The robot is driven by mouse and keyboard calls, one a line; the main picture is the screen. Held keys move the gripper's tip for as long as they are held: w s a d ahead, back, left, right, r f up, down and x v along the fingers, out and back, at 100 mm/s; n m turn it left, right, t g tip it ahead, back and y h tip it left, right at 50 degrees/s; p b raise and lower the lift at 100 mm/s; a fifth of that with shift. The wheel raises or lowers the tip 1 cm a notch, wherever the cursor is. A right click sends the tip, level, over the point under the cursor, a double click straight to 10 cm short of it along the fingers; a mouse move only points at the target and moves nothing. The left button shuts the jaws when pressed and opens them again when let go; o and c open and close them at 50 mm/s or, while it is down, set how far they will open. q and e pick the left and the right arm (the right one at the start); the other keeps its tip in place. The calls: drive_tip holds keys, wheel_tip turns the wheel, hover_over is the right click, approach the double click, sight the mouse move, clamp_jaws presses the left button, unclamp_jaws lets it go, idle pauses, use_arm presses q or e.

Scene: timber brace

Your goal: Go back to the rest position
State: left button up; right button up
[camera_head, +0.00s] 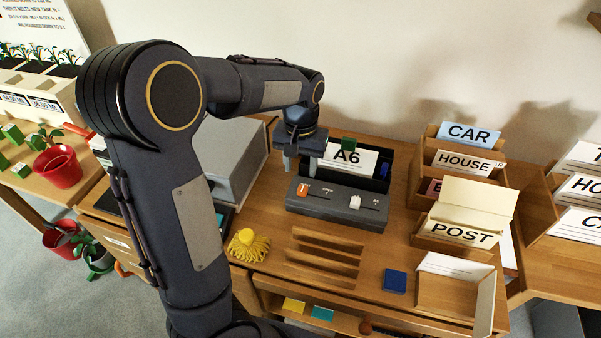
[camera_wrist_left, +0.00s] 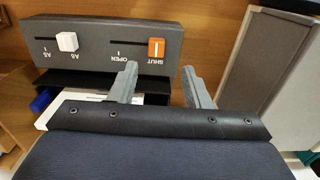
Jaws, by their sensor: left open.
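My left gripper (camera_head: 303,157) hangs above the back of the desk, at the left end of a dark grey control box (camera_head: 333,207). Its two fingers are apart with nothing between them, as the left wrist view (camera_wrist_left: 165,85) also shows. The box has an orange slider (camera_head: 303,190) at the end marked SHUT and a white slider (camera_head: 355,202) near the A5/A6 marks. Behind it a black tray holds a white card marked A6 (camera_head: 346,157). My left arm crosses the left half of the head view and hides part of the desk. My right gripper is not in view.
A grey case (camera_head: 228,150) stands left of the gripper. Wooden card holders marked CAR (camera_head: 468,134), HOUSE and POST (camera_head: 461,232) stand at the right. Potted plants are at far left.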

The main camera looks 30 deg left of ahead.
use_arm(q)
drive_tip(key=shift+r, duration=0.35)
drive_tip(key=shift+s+r, duration=0.1)
drive_tip(key=shift+s, duration=0.05)
drive_tip(key=s+d+r+t+h+p, duration=0.2)
drive_tip(key=s+d+r+p, duration=0.1)
drive_tip(key=s, duration=0.7)
drive_tip(key=s+d+r+m+t+h+p, duration=0.1)
drive_tip(key=s+d+r+t+p, duration=0.2)
drive_tip(key=s+r, duration=0.3)
drive_tip(key=shift+s+d+r+t+h, duration=0.35)
drive_tip(key=shift+s+d, duration=0.4)
drive_tip(key=shift+s, duration=1.35)
